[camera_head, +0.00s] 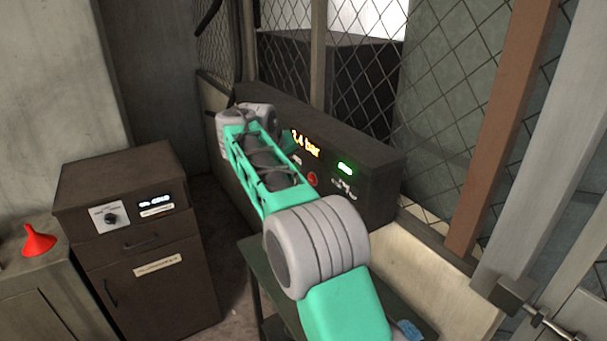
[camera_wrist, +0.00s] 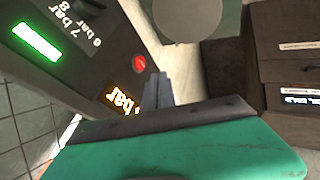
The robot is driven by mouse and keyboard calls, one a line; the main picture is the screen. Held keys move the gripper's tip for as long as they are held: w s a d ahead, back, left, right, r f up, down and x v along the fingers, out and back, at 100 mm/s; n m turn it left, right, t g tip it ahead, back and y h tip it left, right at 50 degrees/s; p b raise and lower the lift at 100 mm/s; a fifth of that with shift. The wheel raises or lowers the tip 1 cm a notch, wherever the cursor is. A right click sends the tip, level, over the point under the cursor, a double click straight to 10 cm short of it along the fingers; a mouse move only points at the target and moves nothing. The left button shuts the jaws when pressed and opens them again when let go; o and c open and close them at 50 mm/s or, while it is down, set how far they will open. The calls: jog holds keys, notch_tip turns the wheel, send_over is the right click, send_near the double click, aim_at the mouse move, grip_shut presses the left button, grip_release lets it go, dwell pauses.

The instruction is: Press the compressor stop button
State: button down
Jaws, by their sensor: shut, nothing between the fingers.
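The compressor panel (camera_head: 378,158) is a dark box front with an orange display (camera_head: 305,144) reading about 7.4 bar. A round red button (camera_head: 312,180) sits below the display, and a green lit light (camera_head: 344,168) is to its right. In the head view my arm hides most of the gripper.
A brown cabinet (camera_head: 160,265) with a knob and small display stands at left. A red funnel (camera_head: 38,241) sits on a grey unit beside it. Wire mesh (camera_head: 455,90) rises behind the panel. A dark-green table (camera_head: 262,262) is under my arm.

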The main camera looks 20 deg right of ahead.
aim_at(311, 180)
jog(key=w+d+f+p, duration=0.3)
jog(key=w+d+f, duration=0.2)
jog(key=d+f, duration=0.3)
jog(key=shift+w, duration=0.2)
dwell(0.3)
